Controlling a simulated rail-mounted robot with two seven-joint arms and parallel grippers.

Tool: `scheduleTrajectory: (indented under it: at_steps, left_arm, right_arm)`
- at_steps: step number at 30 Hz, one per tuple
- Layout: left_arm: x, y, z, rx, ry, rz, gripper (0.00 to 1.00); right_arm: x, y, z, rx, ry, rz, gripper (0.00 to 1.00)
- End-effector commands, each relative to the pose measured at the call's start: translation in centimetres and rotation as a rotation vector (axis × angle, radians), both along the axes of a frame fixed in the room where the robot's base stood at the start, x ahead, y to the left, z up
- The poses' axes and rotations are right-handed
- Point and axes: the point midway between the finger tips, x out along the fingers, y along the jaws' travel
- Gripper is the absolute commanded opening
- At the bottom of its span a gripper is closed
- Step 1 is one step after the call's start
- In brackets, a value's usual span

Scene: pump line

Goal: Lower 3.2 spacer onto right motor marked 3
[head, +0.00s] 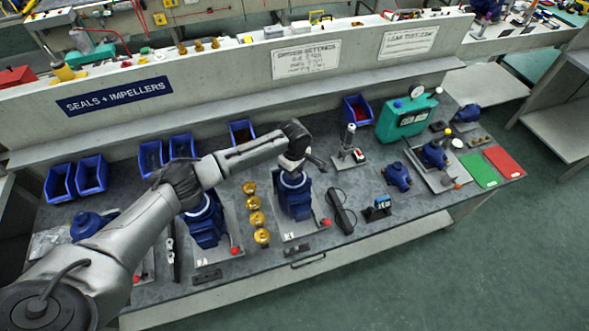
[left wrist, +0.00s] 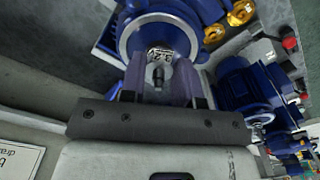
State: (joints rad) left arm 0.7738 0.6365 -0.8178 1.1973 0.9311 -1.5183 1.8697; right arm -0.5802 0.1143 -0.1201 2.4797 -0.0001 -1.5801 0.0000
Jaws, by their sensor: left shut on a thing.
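The right motor (head: 295,203) is a blue motor standing upright on a light plate in the middle of the bench. Its number cannot be read. My left gripper (head: 291,167) is directly above its top. In the left wrist view the gripper (left wrist: 158,85) is shut on the spacer (left wrist: 160,54), a small part with a dark "3.2" mark. In the head view my gripper and wrist hide the spacer. My right gripper is not in view.
Another blue motor (head: 204,222) stands to the left. Several brass impellers (head: 254,218) lie in a column between the two motors. A dark handheld tool (head: 340,212) and a small blue-screen device (head: 378,208) lie to the right. Blue bins (head: 91,174) line the back.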

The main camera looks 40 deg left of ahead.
Motion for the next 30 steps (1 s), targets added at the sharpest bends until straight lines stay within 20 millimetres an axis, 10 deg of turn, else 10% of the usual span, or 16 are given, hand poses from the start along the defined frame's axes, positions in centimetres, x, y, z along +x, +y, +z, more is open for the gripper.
scheduleTrajectory:
  at_steps: [12, 13, 30]
  left_arm:
    - [0.01, -0.02, -0.12, 0.0, 0.0, 0.0, 0.08]
    - [0.01, -0.01, -0.15, 0.0, 0.0, 0.0, 0.32]
    - [0.01, 0.0, -0.16, 0.0, 0.0, 0.0, 0.71]
  right_arm:
    - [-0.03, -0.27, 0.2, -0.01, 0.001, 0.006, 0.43]
    - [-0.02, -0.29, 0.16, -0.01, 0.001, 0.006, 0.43]
    - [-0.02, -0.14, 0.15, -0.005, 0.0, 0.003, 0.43]
